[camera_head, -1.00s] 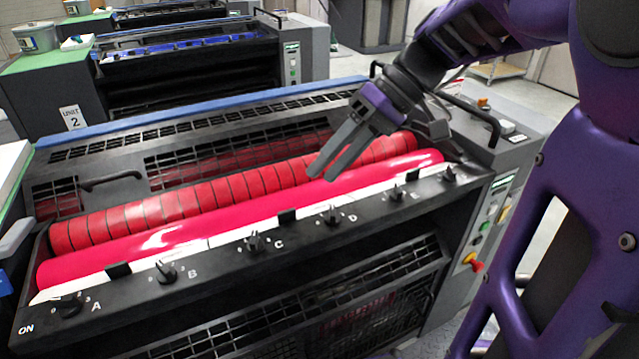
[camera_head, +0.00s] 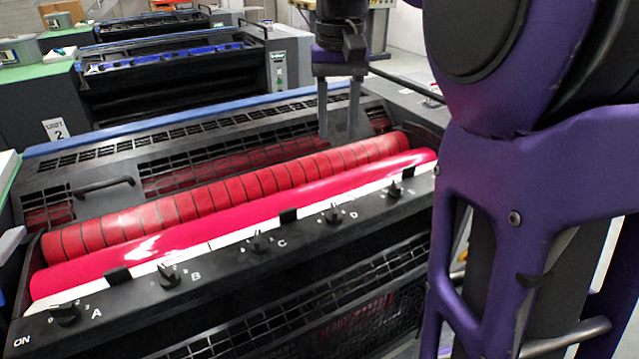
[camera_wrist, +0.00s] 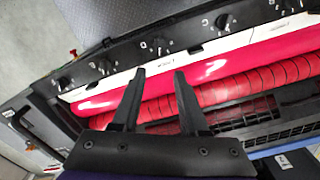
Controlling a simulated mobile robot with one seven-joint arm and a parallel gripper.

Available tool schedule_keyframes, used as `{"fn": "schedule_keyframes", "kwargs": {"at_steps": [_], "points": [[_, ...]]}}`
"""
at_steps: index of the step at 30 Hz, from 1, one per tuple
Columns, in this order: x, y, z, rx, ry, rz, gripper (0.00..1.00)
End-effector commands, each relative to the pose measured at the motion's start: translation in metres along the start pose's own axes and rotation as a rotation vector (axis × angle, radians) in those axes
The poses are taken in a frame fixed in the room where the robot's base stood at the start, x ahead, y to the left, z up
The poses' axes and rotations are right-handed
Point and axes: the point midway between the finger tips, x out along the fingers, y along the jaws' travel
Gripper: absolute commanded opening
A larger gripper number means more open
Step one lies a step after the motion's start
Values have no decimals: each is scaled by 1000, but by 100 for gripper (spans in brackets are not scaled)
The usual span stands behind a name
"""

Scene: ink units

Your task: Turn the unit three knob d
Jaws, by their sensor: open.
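Knob D (camera_head: 333,214) is a small black knob on the front rail of the nearest ink unit, left of its white letter D. It stands between knob C (camera_head: 258,242) and knob E (camera_head: 395,189). Knob D also seems to show in the wrist view (camera_wrist: 104,67), where the rail appears upside down. My gripper (camera_head: 338,130) is open and empty, with its fingers pointing down above the back of the red rollers. It is behind knob D and apart from it. In the wrist view, my open fingers (camera_wrist: 160,73) reach over the rollers.
Knobs A (camera_head: 65,314) and B (camera_head: 168,275) sit farther left on the rail. A striped red roller (camera_head: 230,190) and a glossy pink roller (camera_head: 220,222) lie behind it. A "Unit 2" placard (camera_head: 55,129) marks the machine behind. My arm hides the unit's right end.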

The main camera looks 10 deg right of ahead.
Motion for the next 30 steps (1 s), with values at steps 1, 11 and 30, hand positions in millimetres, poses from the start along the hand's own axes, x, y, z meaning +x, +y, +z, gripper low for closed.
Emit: {"fn": "schedule_keyframes", "kwargs": {"at_steps": [1,11,30], "points": [[8,0,1,0,-3,0,44],[76,0,2,-2,-7,0,44],[168,0,2,-2,-3,-2,44]]}}
